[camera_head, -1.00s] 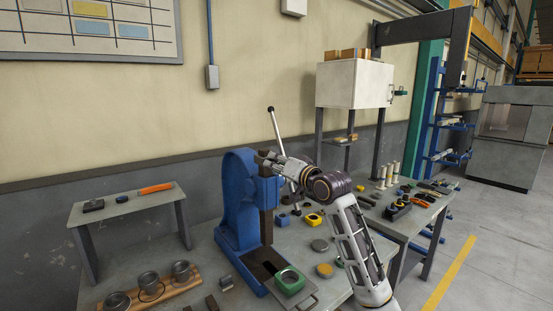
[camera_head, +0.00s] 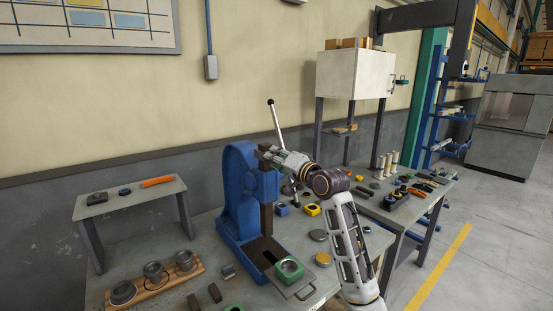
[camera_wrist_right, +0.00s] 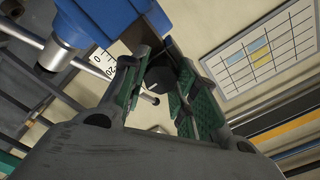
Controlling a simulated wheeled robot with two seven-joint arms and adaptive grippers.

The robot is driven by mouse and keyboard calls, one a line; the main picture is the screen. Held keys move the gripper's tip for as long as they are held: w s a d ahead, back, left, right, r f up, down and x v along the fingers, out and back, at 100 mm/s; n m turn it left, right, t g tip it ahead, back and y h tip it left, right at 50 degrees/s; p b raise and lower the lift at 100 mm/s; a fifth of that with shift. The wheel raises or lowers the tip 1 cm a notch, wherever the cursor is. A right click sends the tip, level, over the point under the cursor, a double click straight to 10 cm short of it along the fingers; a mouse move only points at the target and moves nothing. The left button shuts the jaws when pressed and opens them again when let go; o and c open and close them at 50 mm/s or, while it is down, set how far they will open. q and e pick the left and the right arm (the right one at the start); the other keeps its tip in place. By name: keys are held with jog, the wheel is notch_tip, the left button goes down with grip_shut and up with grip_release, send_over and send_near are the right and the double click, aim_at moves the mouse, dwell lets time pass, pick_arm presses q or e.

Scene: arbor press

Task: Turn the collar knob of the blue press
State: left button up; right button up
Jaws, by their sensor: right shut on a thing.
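The blue press (camera_head: 239,190) stands on the grey bench, with a dark vertical ram and a long lever (camera_head: 276,119) tilted up behind it. My right gripper (camera_head: 268,153) is at the press head, on its right side. In the right wrist view, its green-padded fingers (camera_wrist_right: 160,85) are shut on a dark round knob (camera_wrist_right: 159,70), with the blue press head (camera_wrist_right: 112,20) just beyond at upper left. In the head view the knob is hidden by the fingers. The press's collar markings are only partly visible. My left gripper is out of view.
A green-rimmed part (camera_head: 289,269) sits at the press's base. A wooden tray with metal cups (camera_head: 154,272) lies front left, and a small grey stand (camera_head: 130,198) is behind it. Yellow and blue small parts lie right of the press. A white cabinet (camera_head: 355,75) stands behind.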

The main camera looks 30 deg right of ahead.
jog(key=shift+r, duration=0.1)
jog(key=o, duration=1)
jog(key=shift+s+d, duration=0.15)
jog(key=shift+s, duration=1.85)
jog(key=shift+s+d, duration=0.2)
jog(key=shift+s, duration=1.8)
jog(key=shift+s+d, duration=0.15)
jog(key=shift+s, duration=1.85)
